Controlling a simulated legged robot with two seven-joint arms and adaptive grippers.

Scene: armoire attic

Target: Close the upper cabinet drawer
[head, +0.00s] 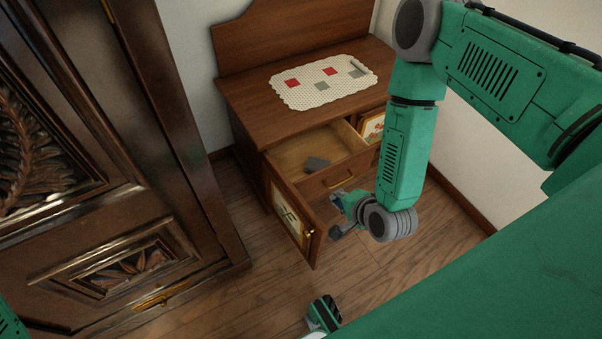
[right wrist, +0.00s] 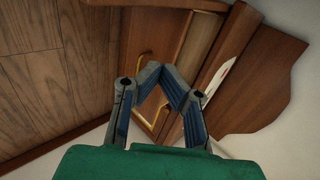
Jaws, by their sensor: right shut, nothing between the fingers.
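The brown wooden cabinet (head: 290,110) stands against the wall. Its upper drawer (head: 330,180) is pulled out, with the pale inside showing and a grey flat object (head: 316,164) lying in it. A brass handle (head: 340,182) is on the drawer front. My right gripper (head: 337,214) is in front of the cabinet, below and just to the right of the drawer front in the picture, apart from the handle. In the right wrist view its fingers (right wrist: 161,74) are shut and empty, with a brass handle (right wrist: 148,98) behind them. My left gripper is not in view.
The cabinet's left door (head: 290,212) stands open beside my right gripper. A patterned white mat (head: 310,98) lies on the cabinet top. A dark carved armoire (head: 90,150) fills the left side. Wooden floor (head: 240,300) is clear between them.

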